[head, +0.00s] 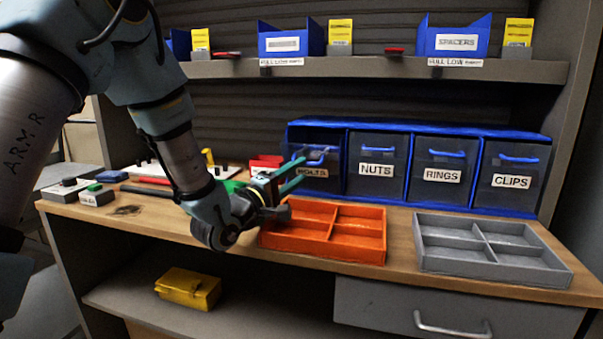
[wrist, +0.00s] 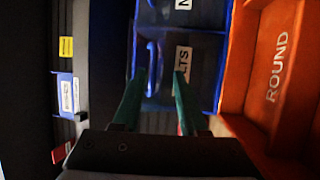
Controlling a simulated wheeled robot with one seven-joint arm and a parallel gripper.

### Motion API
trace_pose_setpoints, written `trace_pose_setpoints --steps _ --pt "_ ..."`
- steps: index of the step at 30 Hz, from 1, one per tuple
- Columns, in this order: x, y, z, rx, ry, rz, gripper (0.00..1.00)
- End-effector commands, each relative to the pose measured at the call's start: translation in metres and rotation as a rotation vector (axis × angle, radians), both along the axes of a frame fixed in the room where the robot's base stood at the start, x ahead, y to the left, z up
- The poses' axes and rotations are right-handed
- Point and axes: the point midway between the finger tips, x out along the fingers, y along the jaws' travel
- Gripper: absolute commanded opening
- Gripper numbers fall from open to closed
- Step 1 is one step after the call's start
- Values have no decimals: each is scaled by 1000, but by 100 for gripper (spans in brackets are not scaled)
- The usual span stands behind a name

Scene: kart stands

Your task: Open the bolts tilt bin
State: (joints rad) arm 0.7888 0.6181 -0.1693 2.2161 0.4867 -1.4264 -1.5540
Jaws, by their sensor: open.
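The bolts tilt bin (head: 334,170) is the leftmost dark bin in the blue rack, with a white BOLTS label and a blue handle. My gripper (head: 302,171) is in front of it, and its green fingers cover part of the bin. In the wrist view the fingers of my gripper (wrist: 160,75) are open and point at the bin (wrist: 162,88). The blue handle (wrist: 152,60) shows between the fingertips, nearer the left one, and the label is partly behind the right one. I cannot tell whether the fingers touch the handle or whether the bin is tilted.
The NUTS (head: 376,185), RINGS (head: 436,190) and CLIPS (head: 507,198) bins stand to the right. An orange divided tray (head: 348,252) lies just below my gripper, and a grey one (head: 490,267) lies further right. A shelf (head: 380,69) with blue boxes runs above.

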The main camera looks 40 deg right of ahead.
Motion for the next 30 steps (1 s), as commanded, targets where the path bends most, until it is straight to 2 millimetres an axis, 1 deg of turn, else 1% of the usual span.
trace_pose_setpoints --steps 1,6,9,12,17,25,26,30 --pt "-1 10 -4 2 1 3 42" --pt "-7 44 -11 2 1 4 42" --pt "-10 61 -14 2 2 3 42" --pt "-12 74 -16 4 1 3 42" --pt "-14 84 -17 3 1 2 42" --pt "-15 86 -17 3 1 2 42" --pt "-15 86 -17 3 1 1 40" --pt "-14 86 -17 5 -2 4 24"
